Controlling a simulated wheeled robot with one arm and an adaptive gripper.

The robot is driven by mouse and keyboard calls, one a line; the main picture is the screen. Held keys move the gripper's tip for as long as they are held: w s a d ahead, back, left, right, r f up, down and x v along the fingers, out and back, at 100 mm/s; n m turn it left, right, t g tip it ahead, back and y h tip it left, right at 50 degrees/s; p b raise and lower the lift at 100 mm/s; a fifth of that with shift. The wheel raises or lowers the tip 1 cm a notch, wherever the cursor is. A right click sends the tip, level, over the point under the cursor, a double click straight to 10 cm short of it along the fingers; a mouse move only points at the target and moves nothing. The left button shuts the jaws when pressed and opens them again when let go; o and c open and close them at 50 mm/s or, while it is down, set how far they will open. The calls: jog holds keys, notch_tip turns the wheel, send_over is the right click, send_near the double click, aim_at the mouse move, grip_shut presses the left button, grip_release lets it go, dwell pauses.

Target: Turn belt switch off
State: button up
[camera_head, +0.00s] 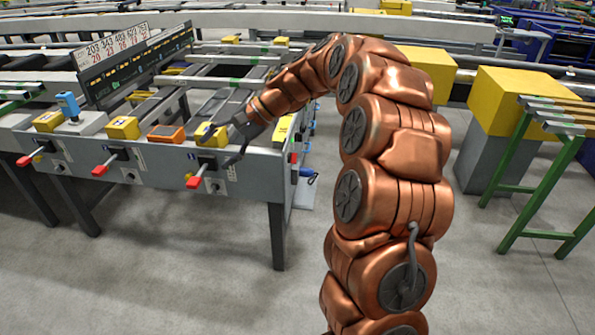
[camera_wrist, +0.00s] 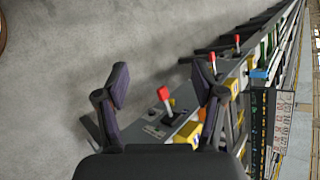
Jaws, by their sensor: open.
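Several red-handled lever switches stick out of the grey front panel (camera_head: 142,162) of the runout table. The nearest lever (camera_head: 196,180), at the panel's right end, sits just below my gripper (camera_head: 222,147). The middle lever (camera_head: 104,166) and the left lever (camera_head: 30,157) are farther along, their handles pointing out to the left. In the wrist view, my gripper (camera_wrist: 162,82) is open and empty, and the nearest lever (camera_wrist: 166,98) shows between its two dark fingers, apart from them. I cannot read the switch labels, nor tell which lever is the belt switch.
Yellow boxes (camera_head: 122,128) and an orange box (camera_head: 167,134) stand on the panel top, with a blue device (camera_head: 68,105) at left. A display board (camera_head: 137,62) rises behind. A green-legged rack (camera_head: 520,180) stands at right. The floor in front is clear.

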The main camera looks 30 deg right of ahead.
jog(key=w+d+f+m+t+b, duration=0.3)
jog(key=w+d+f+b, duration=0.2)
jog(key=w+d+f, duration=0.3)
jog(key=m+t+h+b, duration=0.2)
jog(key=m+t+b, duration=0.45)
jog(key=b, duration=0.55)
send_near(293, 158)
jog(key=w, duration=0.1)
jog(key=x, duration=0.7)
jog(key=shift+w+f+m+b, duration=0.3)
jog(key=shift+f+m+b, duration=0.05)
jog(key=shift+f, duration=0.1)
jog(key=shift+c, duration=0.3)
jog(key=c, duration=1.1)
